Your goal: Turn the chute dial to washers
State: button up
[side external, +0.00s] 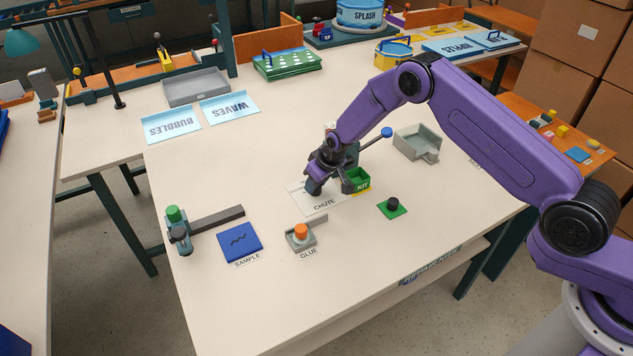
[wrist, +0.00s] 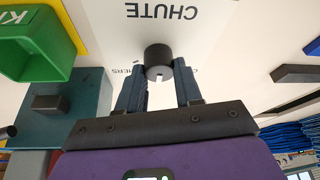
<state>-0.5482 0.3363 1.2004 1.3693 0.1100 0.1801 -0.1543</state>
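The chute dial (wrist: 158,56) is a dark round knob with a pale mark on its grey end, standing on the white card in the wrist view. My gripper (wrist: 160,72) has one dark finger on each side of the dial, with no clear gap, so it looks shut on it. In the side view my gripper (side external: 330,188) is low over the CHUTE card (side external: 325,206) and hides the dial. The wrist view shows the card's CHUTE lettering upside down and the letters "HERS", the rest hidden behind a finger. I cannot tell which label the mark points to.
A green KIT bin (side external: 358,178) stands close to the right of my gripper. A blue-knobbed lever (side external: 386,132) rises behind. A green pad with a black button (side external: 392,206), a GLUE holder (side external: 301,234) and a blue SAMPLE tile (side external: 240,243) are nearby. The table front is clear.

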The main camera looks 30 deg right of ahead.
jog(key=shift+a+m, duration=0.1)
jog(key=shift+m, duration=0.4)
jog(key=m+h, duration=0.1)
jog(key=m, duration=0.1)
jog(key=m+h, duration=0.1)
jog(key=m, duration=0.2)
jog(key=shift+m+h, duration=0.3)
jog(key=m+h, duration=0.1)
jog(key=m, duration=0.1)
jog(key=m+g, duration=0.1)
jog(key=m, duration=0.2)
jog(key=shift+a+h, duration=0.1)
jog(key=shift+h, duration=0.3)
jog(key=shift+m, duration=0.3)
jog(key=o, duration=1)
jog(key=shift+o, duration=0.2)
jog(key=v, duration=1.7)
jog(key=shift+r, duration=0.2)
